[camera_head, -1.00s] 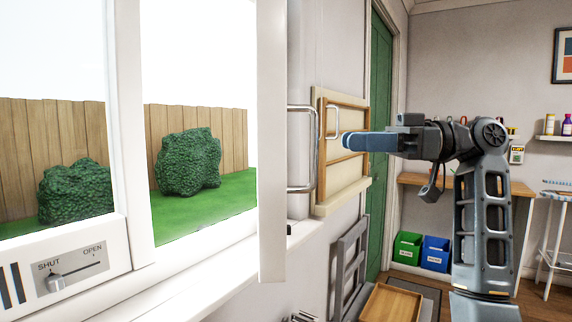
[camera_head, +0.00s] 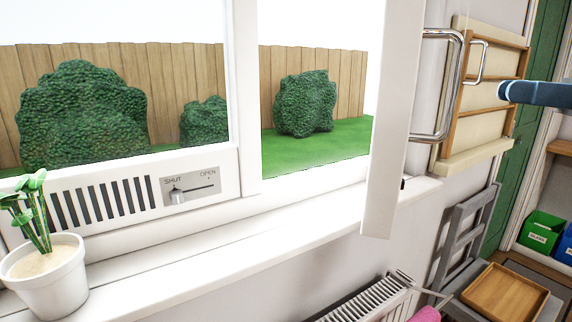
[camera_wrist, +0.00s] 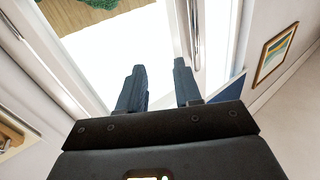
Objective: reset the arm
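My gripper (camera_wrist: 160,88) shows in the wrist view with its two dark blue fingers apart and nothing between them. In the head view only the blue finger end of my gripper (camera_head: 536,93) shows, at the right edge. It appears in front of the wooden wall rack and green door, and the rest of the arm is out of the picture. The wrist view looks past the fingers to a bright window (camera_wrist: 125,50) and a metal bar handle.
The window sash (camera_head: 392,130) stands open with a metal handle (camera_head: 440,85). A potted plant (camera_head: 50,275) stands on the sill (camera_head: 225,255). A radiator (camera_head: 365,300), a grey folding chair (camera_head: 465,240) and a wooden tray (camera_head: 505,292) are below. A wooden wall rack (camera_head: 490,95) hangs right of the sash.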

